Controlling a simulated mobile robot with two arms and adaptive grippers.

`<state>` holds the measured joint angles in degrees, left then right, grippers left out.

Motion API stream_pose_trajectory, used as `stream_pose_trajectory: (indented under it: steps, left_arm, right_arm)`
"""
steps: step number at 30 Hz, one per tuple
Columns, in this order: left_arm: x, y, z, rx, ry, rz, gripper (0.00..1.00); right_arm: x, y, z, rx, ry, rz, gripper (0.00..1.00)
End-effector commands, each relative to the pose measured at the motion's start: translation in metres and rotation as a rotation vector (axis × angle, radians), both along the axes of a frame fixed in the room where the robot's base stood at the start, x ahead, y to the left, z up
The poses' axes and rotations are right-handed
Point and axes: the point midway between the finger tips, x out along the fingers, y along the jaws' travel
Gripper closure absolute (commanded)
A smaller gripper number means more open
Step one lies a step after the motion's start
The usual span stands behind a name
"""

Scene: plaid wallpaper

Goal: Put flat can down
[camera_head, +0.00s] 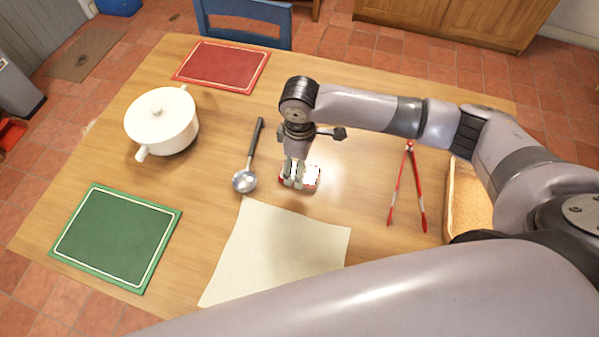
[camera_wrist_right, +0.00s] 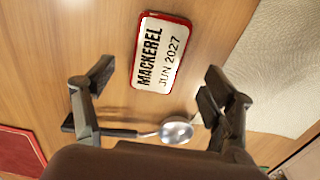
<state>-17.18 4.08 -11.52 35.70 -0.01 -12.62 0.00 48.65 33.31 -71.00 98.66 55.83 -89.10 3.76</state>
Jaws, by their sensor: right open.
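The flat can (camera_head: 313,176) has a white top marked "MACKEREL JUN 2027" and a red rim. It appears to lie flat on the wooden table, just above the cream cloth. In the right wrist view the can (camera_wrist_right: 161,52) shows whole, past the fingertips and clear of both. My right gripper (camera_head: 293,183) points down at the can and covers its left part in the head view. In the wrist view its fingers (camera_wrist_right: 157,85) are spread wide with nothing between them. My left gripper is not in view.
A ladle (camera_head: 245,178) lies left of the can, and red tongs (camera_head: 408,190) lie to the right. A cream cloth (camera_head: 275,255) is in front. A tray (camera_head: 452,205) sits at the right.

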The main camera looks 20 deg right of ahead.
Motion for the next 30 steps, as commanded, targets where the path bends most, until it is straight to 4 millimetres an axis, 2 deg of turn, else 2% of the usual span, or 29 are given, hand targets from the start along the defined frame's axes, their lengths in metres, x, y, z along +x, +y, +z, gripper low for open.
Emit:
stream_pose_trajectory:
  steps: [6,10,16,30]
  left_arm:
    - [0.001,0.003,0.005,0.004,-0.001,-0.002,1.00]
    - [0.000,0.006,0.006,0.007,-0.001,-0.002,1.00]
    - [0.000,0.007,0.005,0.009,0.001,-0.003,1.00]
    - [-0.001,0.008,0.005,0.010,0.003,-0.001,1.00]
  right_arm:
    - [0.002,-0.001,-0.032,-0.001,0.003,0.000,0.23]
    - [0.003,-0.001,-0.040,-0.002,0.001,0.002,0.23]
    - [0.003,-0.001,-0.040,-0.001,0.001,0.002,0.23]
    - [0.003,-0.001,-0.040,-0.002,0.001,0.001,0.55]
